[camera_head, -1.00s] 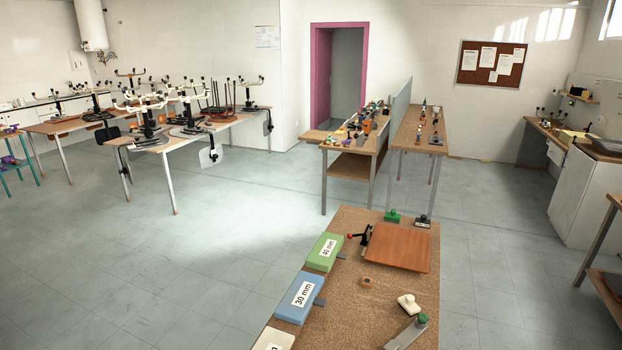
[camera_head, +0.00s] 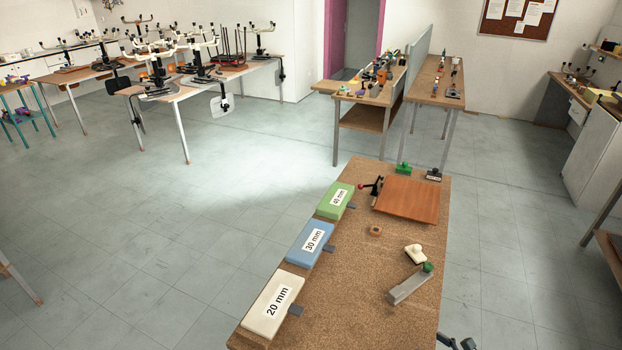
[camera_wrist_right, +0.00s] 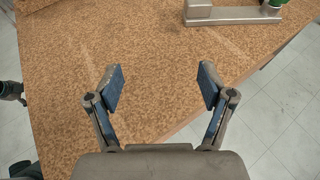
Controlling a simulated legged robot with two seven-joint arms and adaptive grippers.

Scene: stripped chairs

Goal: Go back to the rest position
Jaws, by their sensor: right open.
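My right gripper (camera_wrist_right: 162,88) is open in the right wrist view, with nothing between its two blue-padded fingers. It is above the brown speckled worktable (camera_wrist_right: 160,50), near its edge. In the head view the dark tips of my right gripper (camera_head: 457,342) show at the bottom edge, beside the worktable's (camera_head: 350,290) near right corner. My left gripper does not show in the head view. Dark parts at the left edge of the wrist view are cut off, and I cannot tell what they are.
On the worktable are green (camera_head: 335,201), blue (camera_head: 310,242) and white (camera_head: 272,303) labelled blocks, a reddish-brown board (camera_head: 407,199), a small ring (camera_head: 375,231), a white piece (camera_head: 415,255) and a grey bar (camera_head: 409,287) with a green knob. Floor (camera_head: 200,235) to the left is clear.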

